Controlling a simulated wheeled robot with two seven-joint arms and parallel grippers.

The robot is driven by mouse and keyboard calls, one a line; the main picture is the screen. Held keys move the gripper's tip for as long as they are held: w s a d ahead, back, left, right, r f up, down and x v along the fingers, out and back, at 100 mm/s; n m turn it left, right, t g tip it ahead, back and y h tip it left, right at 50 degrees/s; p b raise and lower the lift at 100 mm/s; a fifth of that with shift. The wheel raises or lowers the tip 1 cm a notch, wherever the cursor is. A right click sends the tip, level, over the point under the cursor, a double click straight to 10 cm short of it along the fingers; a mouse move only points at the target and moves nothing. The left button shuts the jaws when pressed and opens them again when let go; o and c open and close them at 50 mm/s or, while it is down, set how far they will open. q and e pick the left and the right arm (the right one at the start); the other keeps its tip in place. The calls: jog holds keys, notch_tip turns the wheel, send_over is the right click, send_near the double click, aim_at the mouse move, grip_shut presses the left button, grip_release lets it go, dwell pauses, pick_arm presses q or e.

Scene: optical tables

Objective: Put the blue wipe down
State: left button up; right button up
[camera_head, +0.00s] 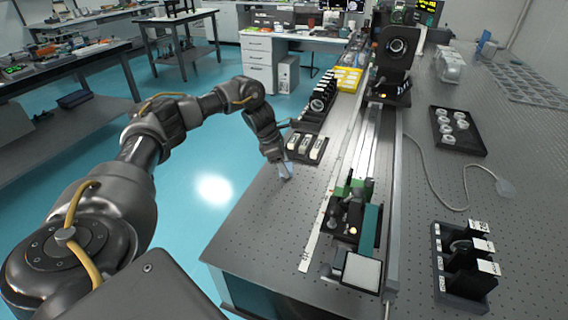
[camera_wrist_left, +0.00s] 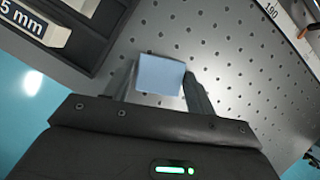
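The blue wipe (camera_head: 287,173) is a small pale blue piece at the tip of my left gripper (camera_head: 284,168), low over the left edge of the perforated optical table. In the left wrist view the wipe (camera_wrist_left: 160,74) fills the gap between the two fingers of my left gripper (camera_wrist_left: 162,80), which are shut on it. The perforated tabletop shows beyond it; whether the wipe touches the table I cannot tell. My right gripper is not in view.
A dark tray of white labelled pieces (camera_head: 318,148) stands just beyond the gripper. A long rail (camera_head: 380,150) with optics mounts runs to the right, beside a ruler strip (camera_head: 319,228). Bare tabletop (camera_head: 262,225) lies nearer, with the floor (camera_head: 200,235) left of the edge.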

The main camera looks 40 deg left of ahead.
pick_arm(q)
jog(key=shift+o, duration=1.3)
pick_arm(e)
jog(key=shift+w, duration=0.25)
pick_arm(q)
jog(key=shift+r, duration=0.15)
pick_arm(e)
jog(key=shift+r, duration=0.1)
pick_arm(q)
jog(key=shift+a+r, duration=0.1)
jog(key=shift+r, duration=0.2)
jog(key=p+v, duration=0.1)
jog(key=v, duration=1)
jog(key=shift+r, duration=0.2)
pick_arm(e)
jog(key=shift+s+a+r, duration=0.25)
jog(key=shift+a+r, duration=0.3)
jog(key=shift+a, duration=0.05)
pick_arm(q)
jog(key=shift+s+a+p, duration=0.1)
jog(key=shift+s+p, duration=0.05)
jog(key=shift+p, duration=0.15)
